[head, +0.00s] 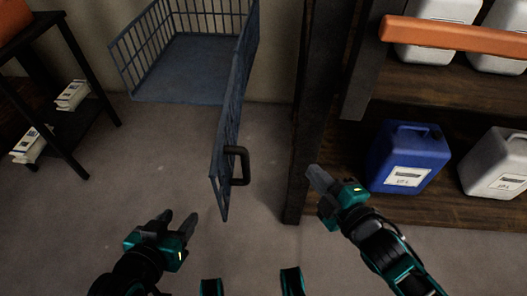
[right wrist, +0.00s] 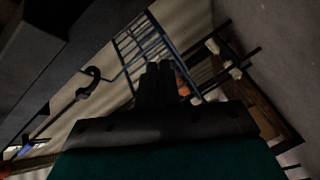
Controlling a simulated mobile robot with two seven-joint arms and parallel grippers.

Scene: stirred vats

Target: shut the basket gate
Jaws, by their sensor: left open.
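The blue wire basket (head: 185,68) stands against the wall at top centre left in the head view. Its gate (head: 231,115) stands open, sticking out from the basket's right side toward me, seen nearly edge-on. A dark handle (head: 243,166) is on the gate's right face; in the right wrist view a dark hooked shape (right wrist: 90,82), likely this handle, shows left of the fingers. My left gripper (head: 180,219) is open and empty, below and left of the gate's near end. My right gripper (head: 312,172) is right of the handle, apart from it, its fingers together and empty.
A wooden shelf with a dark post (head: 305,130) stands close right of the gate, holding a blue canister (head: 408,158), white canisters (head: 498,163) and an orange bar (head: 455,34). A black rack (head: 75,145) with white boxes stands at left. Floor between is clear.

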